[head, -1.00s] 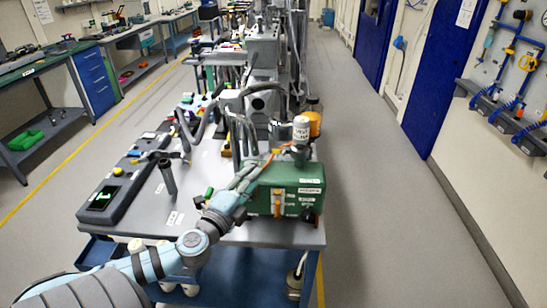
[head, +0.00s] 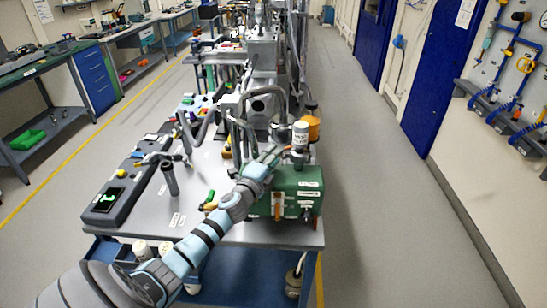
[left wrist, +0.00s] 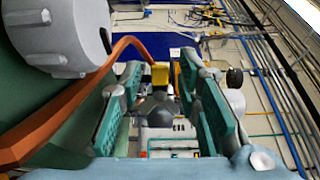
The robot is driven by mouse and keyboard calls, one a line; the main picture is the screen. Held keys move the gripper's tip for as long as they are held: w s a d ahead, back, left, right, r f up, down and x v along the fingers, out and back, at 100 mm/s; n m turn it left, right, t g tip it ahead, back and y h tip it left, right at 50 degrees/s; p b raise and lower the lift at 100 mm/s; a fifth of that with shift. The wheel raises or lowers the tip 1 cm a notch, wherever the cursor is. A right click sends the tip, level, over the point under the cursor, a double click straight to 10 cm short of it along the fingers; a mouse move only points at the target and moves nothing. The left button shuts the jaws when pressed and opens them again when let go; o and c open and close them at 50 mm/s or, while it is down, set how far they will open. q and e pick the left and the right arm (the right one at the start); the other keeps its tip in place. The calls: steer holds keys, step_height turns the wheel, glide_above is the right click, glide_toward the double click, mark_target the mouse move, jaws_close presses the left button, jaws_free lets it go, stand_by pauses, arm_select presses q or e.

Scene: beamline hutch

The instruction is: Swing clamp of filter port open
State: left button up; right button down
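The green box (head: 299,183) stands at the right end of the bench with a white-and-grey canister (head: 300,137) above it. My left gripper (head: 277,153) is above the box's back left, just left of the canister. In the left wrist view my left gripper (left wrist: 160,108) has its fingers apart with no object clearly held. A dark rounded part and a yellow block (left wrist: 160,74) show between the fingers, seemingly beyond them. A large grey ribbed cap (left wrist: 60,35) and a curved orange-brown bar (left wrist: 75,100) lie left of the fingers. I cannot tell which part is the filter port's clamp. My right gripper is out of view.
An amber container (head: 313,128) stands behind the canister. Grey hoses and pipes crowd the bench behind my gripper. A dark control panel (head: 125,190) and an upright grey tube (head: 169,177) are to the left. The floor to the right is clear.

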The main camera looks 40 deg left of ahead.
arm_select(q)
jaws_close()
